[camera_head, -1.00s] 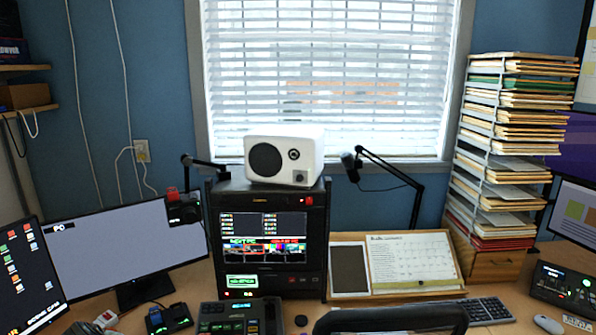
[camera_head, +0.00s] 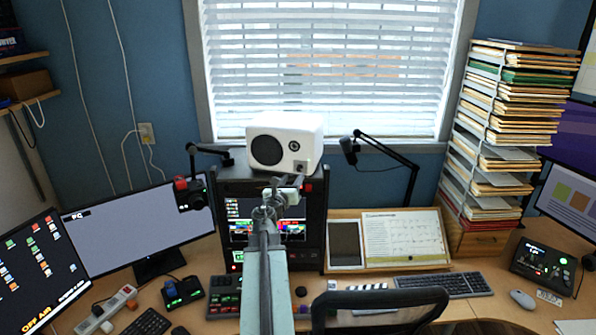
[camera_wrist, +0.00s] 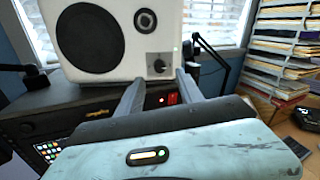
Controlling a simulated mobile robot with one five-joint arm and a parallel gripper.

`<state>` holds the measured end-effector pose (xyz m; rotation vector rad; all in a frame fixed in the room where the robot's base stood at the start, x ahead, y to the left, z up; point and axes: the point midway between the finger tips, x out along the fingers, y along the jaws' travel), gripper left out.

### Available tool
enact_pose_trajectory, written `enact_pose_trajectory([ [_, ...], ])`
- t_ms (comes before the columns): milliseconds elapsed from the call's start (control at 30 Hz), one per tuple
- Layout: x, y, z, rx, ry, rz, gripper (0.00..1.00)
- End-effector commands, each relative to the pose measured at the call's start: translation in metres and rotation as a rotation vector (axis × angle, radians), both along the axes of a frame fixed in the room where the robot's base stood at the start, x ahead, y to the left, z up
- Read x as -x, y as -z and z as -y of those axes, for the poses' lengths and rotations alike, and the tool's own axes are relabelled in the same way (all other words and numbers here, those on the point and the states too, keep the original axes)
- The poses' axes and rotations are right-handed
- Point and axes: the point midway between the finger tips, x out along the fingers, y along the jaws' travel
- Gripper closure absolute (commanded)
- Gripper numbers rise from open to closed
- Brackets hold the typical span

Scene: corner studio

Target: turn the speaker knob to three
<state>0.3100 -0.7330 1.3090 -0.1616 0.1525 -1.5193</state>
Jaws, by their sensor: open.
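The white speaker (camera_head: 284,142) sits on top of the black rack, with a large dark cone at left and a small round driver at upper right. Its dark knob (camera_wrist: 158,66) is at the lower right of the front face. It also shows in the head view (camera_head: 300,166). My gripper (camera_wrist: 160,78) is open, its two fingers reaching toward the lower right of the speaker. In the wrist view the knob appears between and just above the fingertips, with nothing held. I cannot tell the remaining distance. In the head view my gripper (camera_head: 285,186) partly covers the rack screen.
The black rack (camera_head: 228,180) stands under the speaker. A microphone arm (camera_head: 388,152) is right of it, and a small red-topped device (camera_head: 190,193) is left. A tall paper stack (camera_head: 500,130) stands at right. A chair back (camera_head: 380,308) is in front.

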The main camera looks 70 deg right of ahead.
Motion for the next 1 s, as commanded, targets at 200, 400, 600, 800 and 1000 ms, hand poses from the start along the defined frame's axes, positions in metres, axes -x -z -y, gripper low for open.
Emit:
enact_pose_trajectory([
  [200,-0.003,0.000,0.044,-0.001,0.001,0.002,0.56],
  [400,-0.003,0.000,0.065,-0.001,0.001,0.003,0.56],
  [600,-0.003,0.000,0.064,-0.001,0.001,0.004,0.56],
  [800,-0.002,0.000,0.064,-0.001,0.002,0.004,1.00],
  [1000,-0.002,0.000,0.064,-0.002,0.003,0.012,1.00],
])
